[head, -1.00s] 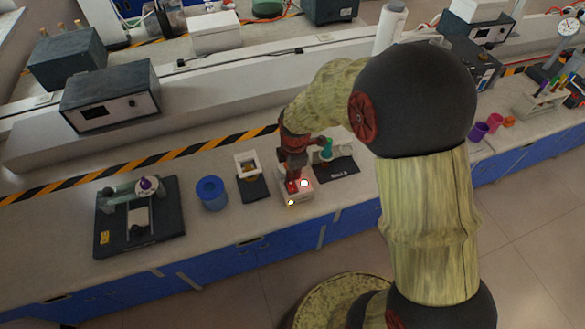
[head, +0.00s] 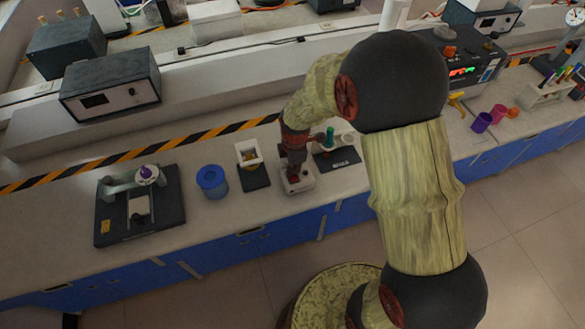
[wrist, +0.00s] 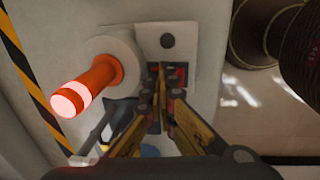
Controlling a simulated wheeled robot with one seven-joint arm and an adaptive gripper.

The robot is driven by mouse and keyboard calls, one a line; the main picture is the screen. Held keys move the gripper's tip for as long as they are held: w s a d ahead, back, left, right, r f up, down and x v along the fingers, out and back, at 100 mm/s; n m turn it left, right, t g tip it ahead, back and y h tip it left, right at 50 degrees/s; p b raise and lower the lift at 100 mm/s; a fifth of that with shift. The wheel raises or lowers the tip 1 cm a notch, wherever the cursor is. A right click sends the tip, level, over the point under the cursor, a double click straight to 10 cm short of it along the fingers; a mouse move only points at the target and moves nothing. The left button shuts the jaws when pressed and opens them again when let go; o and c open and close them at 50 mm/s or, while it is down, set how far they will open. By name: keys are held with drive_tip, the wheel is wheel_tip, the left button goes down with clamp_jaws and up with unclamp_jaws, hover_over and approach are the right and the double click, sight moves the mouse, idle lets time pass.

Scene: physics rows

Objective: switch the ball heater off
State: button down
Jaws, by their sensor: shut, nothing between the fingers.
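A small white box, apparently the ball heater (head: 306,184), sits near the bench's front edge in the head view. My gripper (wrist: 164,70) is shut and empty, pointing down at the switch area. Its fingers cover part of the switch, so its position and any contact are unclear. An orange cylinder (wrist: 95,80) with pale pink bands stands on a round white base left of the fingers.
A dark mat with a teal-topped stand (head: 329,137) lies right of the box. A dark pad with a white holder (head: 249,152), a blue cup (head: 212,181) and a black balance-like device (head: 165,212) stand left. The front edge is close.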

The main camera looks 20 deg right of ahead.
drive_tip(key=shift+s+f, duration=0.1)
drive_tip(key=shift+s, duration=0.05)
drive_tip(key=shift+s, duration=0.75)
drive_tip(key=shift+r+p, duration=0.4)
drive_tip(key=shift+p, duration=0.05)
wheel_tip(320, 180, up, 13)
drive_tip(key=s+p, duration=0.1)
drive_tip(key=p, duration=0.3)
drive_tip(key=shift+s, duration=0.35)
